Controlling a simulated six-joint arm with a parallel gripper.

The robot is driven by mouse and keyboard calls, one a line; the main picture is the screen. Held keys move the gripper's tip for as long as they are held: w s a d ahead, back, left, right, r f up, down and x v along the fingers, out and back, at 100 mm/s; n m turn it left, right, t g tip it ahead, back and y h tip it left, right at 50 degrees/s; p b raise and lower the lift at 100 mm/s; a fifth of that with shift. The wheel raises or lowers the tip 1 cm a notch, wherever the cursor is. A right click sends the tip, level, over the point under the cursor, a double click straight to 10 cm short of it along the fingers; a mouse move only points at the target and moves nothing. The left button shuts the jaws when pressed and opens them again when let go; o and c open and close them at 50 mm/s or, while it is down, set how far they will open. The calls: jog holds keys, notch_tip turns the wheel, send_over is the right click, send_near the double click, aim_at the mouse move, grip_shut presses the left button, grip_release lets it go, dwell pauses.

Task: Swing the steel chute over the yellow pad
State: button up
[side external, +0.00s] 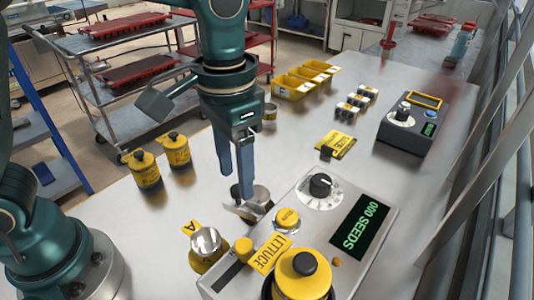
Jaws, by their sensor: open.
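The steel chute (238,209) is a short bright metal piece at the left edge of the grey seeder (345,190), beside a round dark-topped part. My gripper (238,187) points down right above the chute, its two blue fingers apart. The fingertips overlap the chute's far end in the picture, and I cannot tell whether they touch it. A yellow pad marked A (189,227) lies left of the chute, partly hidden by a steel cup (206,241). Another yellow pad (342,139) with dark lettering lies beyond the seeder.
The seeder carries a black dial (320,184), a "000 SEEDS" display (355,226) and a yellow lidded jar (302,276). Two yellow jars (145,170) stand at the left. Yellow bins (293,87) and a control box (413,122) stand farther back.

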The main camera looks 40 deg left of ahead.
jog(key=shift+f, duration=0.9)
grip_shut()
dwell(0.8)
